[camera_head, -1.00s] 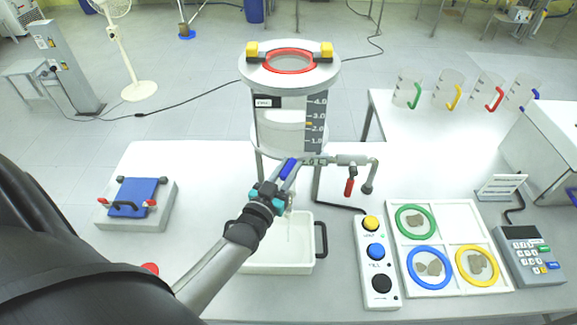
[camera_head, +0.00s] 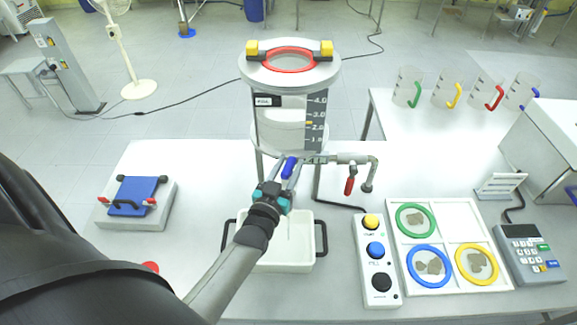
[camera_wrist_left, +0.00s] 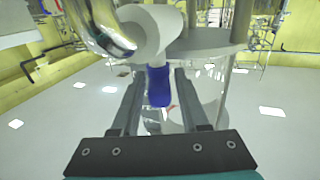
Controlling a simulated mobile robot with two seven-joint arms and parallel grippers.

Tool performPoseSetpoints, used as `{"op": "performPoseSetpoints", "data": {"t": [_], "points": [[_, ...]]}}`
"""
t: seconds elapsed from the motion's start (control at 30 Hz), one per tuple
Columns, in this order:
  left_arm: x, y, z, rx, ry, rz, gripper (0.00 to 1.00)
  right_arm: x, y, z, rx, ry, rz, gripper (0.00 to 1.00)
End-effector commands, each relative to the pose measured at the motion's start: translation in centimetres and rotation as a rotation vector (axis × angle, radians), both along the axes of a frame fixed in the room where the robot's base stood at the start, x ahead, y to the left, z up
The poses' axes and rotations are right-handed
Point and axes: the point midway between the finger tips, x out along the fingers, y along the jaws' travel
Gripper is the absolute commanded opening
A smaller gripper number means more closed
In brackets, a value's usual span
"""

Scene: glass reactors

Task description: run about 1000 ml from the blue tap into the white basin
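The blue tap handle (camera_head: 289,167) is below the glass reactor (camera_head: 285,105), which has a level scale. My left gripper (camera_head: 288,170) is at the handle, with one finger on each side. In the left wrist view the blue handle (camera_wrist_left: 158,87) is between the open fingers (camera_wrist_left: 158,95), with narrow gaps showing. The white basin (camera_head: 302,255) stands on the table below the tap, partly hidden by my left arm. A faint thin stream seems to fall into it; the level in the basin cannot be read. My right gripper is not in view.
A red-handled tap (camera_head: 350,186) sticks out to the right of the reactor. A button box (camera_head: 378,285) and a divided tray (camera_head: 435,210) stand right of the basin.

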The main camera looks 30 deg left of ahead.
Motion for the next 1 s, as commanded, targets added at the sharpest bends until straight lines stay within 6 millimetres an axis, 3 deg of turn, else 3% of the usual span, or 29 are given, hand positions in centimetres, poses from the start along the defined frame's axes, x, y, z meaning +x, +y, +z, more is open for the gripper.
{"op": "performPoseSetpoints", "data": {"t": [0.1, 0.47, 1.0], "points": [[0.0, 0.0, 0.0, 0.0, 0.001, 0.0, 0.57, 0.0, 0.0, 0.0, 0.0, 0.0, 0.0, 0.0], [-0.6, -0.1, -0.2, -0.001, 0.003, -0.001, 0.57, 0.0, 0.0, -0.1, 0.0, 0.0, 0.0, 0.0], [-9.4, -1.9, -0.3, -0.002, 0.005, 0.0, 0.57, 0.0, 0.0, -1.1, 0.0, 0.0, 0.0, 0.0]]}}
